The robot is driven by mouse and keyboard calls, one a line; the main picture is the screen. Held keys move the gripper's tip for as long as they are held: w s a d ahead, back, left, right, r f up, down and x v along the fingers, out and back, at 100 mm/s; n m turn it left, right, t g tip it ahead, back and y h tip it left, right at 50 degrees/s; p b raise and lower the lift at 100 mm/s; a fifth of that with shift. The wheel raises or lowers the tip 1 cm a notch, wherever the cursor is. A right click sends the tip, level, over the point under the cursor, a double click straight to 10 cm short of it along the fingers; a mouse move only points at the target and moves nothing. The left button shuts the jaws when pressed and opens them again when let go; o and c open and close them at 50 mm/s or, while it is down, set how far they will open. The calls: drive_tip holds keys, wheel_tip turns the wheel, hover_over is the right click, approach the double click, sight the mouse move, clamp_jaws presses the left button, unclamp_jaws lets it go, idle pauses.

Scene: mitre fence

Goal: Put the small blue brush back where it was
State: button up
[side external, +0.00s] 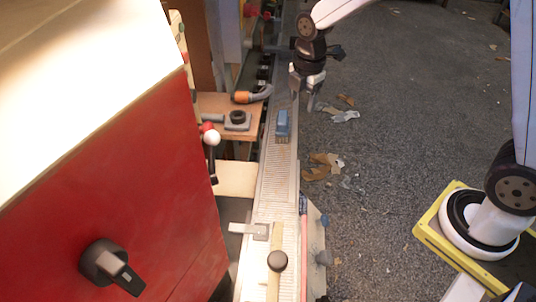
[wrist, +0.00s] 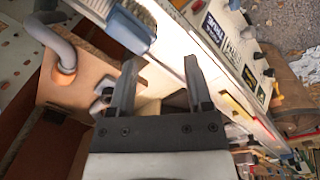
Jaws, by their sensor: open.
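The small blue brush (side external: 283,122) rests on the long pale ribbed rail of the fence (side external: 274,180), towards its far end. In the wrist view the blue brush (wrist: 131,28) shows at the upper left, beyond and left of my fingertips. My gripper (side external: 311,100) is just right of the rail and a little behind the brush in the side view, apart from it. In the wrist view my gripper (wrist: 160,65) has its two fingers spread with nothing between them.
A red machine cabinet (side external: 120,200) with a black knob fills the left. A wooden shelf (side external: 222,103) with a grey hose (side external: 262,93) stands left of the rail. A wooden strip with a round knob (side external: 277,261) lies at the near end. The grey floor on the right has scattered scraps (side external: 322,165).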

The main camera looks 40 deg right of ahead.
drive_tip(key=s+d+f+m+t, duration=0.1)
drive_tip(key=s+d+f+m, duration=0.1)
drive_tip(key=s+m, duration=1.2)
drive_tip(key=shift+d+f+m+t, duration=0.15)
drive_tip(key=shift+f+m+t, duration=0.35)
drive_tip(key=shift+m, duration=2)
